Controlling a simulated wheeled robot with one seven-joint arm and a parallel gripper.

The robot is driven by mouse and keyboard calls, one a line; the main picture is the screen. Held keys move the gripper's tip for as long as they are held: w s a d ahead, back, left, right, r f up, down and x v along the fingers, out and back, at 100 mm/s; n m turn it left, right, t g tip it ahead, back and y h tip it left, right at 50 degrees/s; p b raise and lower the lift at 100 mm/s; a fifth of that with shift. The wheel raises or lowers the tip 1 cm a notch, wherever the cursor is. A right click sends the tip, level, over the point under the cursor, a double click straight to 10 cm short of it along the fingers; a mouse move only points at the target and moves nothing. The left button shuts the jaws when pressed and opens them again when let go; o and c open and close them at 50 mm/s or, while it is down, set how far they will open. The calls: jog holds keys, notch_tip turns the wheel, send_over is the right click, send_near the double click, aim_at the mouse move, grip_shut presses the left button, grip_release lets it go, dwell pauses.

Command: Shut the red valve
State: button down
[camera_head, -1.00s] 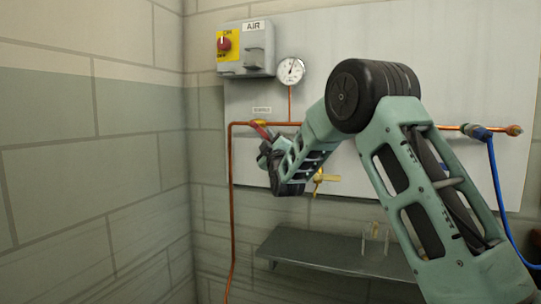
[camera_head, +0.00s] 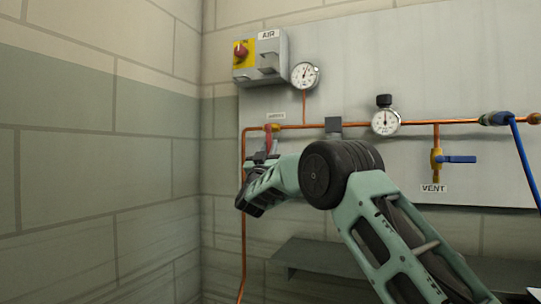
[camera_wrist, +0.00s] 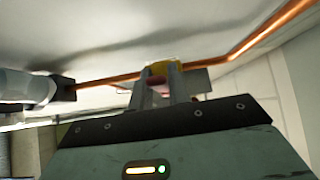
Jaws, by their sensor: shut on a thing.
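The red valve's lever (camera_head: 268,141) hangs nearly straight down from its brass body (camera_head: 271,127) on the copper pipe, at the left of the panel. My gripper (camera_head: 262,157) is at the lever's lower end, and my arm hides part of it. In the wrist view my two fingers (camera_wrist: 171,86) are shut on the red lever (camera_wrist: 158,88), with the yellowish valve body (camera_wrist: 165,67) just beyond their tips.
The copper pipe (camera_head: 355,124) runs across the panel. A gauge (camera_head: 385,121) and a blue-handled vent valve (camera_head: 459,159) are to the right. A grey switch box (camera_head: 261,58) and another gauge (camera_head: 304,75) are above. A dark shelf (camera_head: 330,258) is below.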

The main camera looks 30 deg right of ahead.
jog(key=shift+w+a+f+m+g+h, duration=0.15)
jog(key=shift+w+m+g+h, duration=0.1)
jog(key=shift+m+g+h, duration=0.6)
jog(key=shift+m, duration=0.35)
jog(key=c, duration=1.3)
grip_release()
jog(key=shift+a, duration=0.1)
jog(key=v, duration=1.7)
jog(key=shift+s+a, duration=0.1)
jog(key=shift+s, duration=0.05)
